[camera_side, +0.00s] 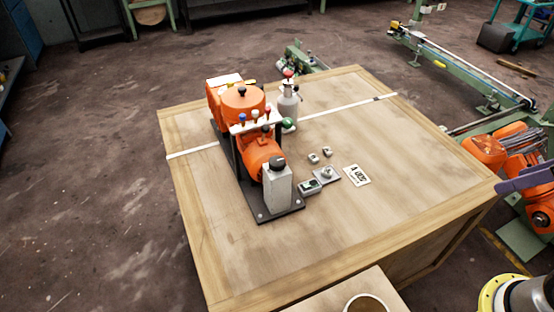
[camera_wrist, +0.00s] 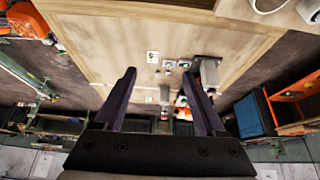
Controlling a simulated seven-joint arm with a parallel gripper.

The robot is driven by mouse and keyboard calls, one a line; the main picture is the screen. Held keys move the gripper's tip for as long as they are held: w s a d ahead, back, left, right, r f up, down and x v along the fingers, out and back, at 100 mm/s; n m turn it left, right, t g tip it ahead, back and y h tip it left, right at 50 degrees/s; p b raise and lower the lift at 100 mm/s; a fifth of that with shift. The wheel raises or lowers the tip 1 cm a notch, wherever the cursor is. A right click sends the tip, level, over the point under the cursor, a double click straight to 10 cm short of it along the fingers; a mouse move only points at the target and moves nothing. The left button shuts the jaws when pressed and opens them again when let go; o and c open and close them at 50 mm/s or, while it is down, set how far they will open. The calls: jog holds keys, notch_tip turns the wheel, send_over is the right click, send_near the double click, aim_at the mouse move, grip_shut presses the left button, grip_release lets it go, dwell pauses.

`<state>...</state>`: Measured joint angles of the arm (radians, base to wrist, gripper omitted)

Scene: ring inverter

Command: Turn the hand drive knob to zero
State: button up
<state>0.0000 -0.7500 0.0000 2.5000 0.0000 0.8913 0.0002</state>
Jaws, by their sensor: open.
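An orange machine (camera_side: 263,155) stands on a dark baseplate (camera_side: 262,213) on the wooden table. Its grey upright block (camera_side: 277,188) has a black knob (camera_side: 277,162) on top. A small plate with a silver knob (camera_side: 326,173) lies beside the machine, near a small green-faced box (camera_side: 309,186). I cannot tell which knob is the hand drive knob, and no zero mark is readable. My gripper shows its purple fingers at the right edge of the side view (camera_side: 527,180), beyond the table and apart from the machine. In the wrist view my gripper (camera_wrist: 159,73) is open and empty; the grey block (camera_wrist: 208,72) lies past its right finger.
A grey bottle-like part (camera_side: 288,103) stands behind the machine. The table's right and front surface is clear. A ring-shaped thing (camera_side: 367,303) sits on a lower board in front.

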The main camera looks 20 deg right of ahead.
jog(key=shift+o, duration=0.4)
jog(key=w+r+t, duration=0.5)
jog(key=w+r, duration=0.3)
jog(key=w, duration=0.1)
jog(key=shift+w+a+m, duration=0.25)
jog(key=shift+a+m, duration=0.05)
jog(key=shift+a, duration=0.05)
jog(key=w+a+r+m+t, duration=0.1)
jog(key=w+a+r+t, duration=0.2)
jog(key=w, duration=0.7)
jog(key=w+a+r+m+t, duration=0.1)
jog(key=w+a+t, duration=0.3)
jog(key=w, duration=0.6)
jog(key=n+y, duration=0.4)
jog(key=n, duration=0.1)
send_near(282, 168)
jog(key=x, duration=1.2)
